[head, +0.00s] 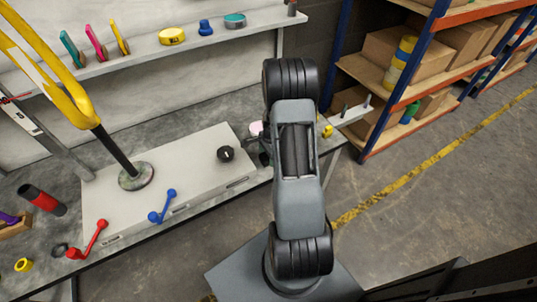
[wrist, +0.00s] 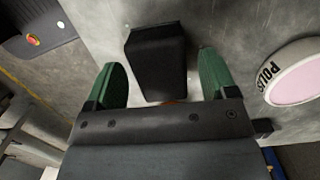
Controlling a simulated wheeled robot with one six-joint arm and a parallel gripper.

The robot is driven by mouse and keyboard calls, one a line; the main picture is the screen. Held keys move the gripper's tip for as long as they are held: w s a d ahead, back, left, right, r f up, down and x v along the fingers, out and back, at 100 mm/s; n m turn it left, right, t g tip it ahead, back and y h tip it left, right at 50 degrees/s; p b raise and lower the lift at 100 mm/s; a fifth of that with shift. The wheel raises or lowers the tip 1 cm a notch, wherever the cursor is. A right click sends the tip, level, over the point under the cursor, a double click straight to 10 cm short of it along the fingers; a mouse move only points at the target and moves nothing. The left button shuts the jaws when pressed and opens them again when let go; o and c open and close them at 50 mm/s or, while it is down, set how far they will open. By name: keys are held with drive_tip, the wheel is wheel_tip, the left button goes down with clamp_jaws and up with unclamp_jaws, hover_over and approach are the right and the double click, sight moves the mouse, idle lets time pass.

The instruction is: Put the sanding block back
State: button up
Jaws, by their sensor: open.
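A black block (wrist: 156,55) with a sloping face is in the wrist view; it looks like the sanding block, but no label shows. It is on or just above the grey bench top (wrist: 100,22); its underside is hidden. My gripper (wrist: 162,66) is open, with a green-padded finger on each side of the block. Gaps show between the pads and the block, so it is not gripped. A small orange patch shows at the block's near end. In the head view my arm covers most of this spot, and I cannot make out the block there.
A pink-topped round tin (wrist: 293,76) lettered "POLIS" lies close right of the gripper. A pale panel (head: 200,165) with a black knob (head: 225,154) and a blue lever (head: 162,207) lies left of my arm. A wall shelf (head: 150,50) holds coloured tools. A storage rack (head: 419,65) stands right.

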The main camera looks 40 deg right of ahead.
wheel_tip(320, 180, up, 11)
drive_tip(key=d+p, duration=0.1)
drive_tip(key=p, duration=0.1)
wheel_tip(320, 180, up, 6)
drive_tip(key=n, duration=0.3)
hover_over(262, 159)
drive_tip(key=s+a+r+n+t, duration=0.1)
drive_tip(key=s+a+r+n, duration=0.4)
drive_tip(key=a+n, duration=0.3)
drive_tip(key=s+a+r+n+t+h, duration=0.1)
drive_tip(key=s+a+r+n, duration=0.4)
drive_tip(key=s+a+n, duration=0.2)
drive_tip(key=shift+a+n+t, duration=0.4)
drive_tip(key=shift+a+n, duration=0.3)
drive_tip(key=shift+a, duration=0.25)
wheel_tip(262, 159, up, 15)
drive_tip(key=p, duration=1.4)
drive_tip(key=shift+a+t, duration=0.3)
drive_tip(key=shift+r, duration=0.1)
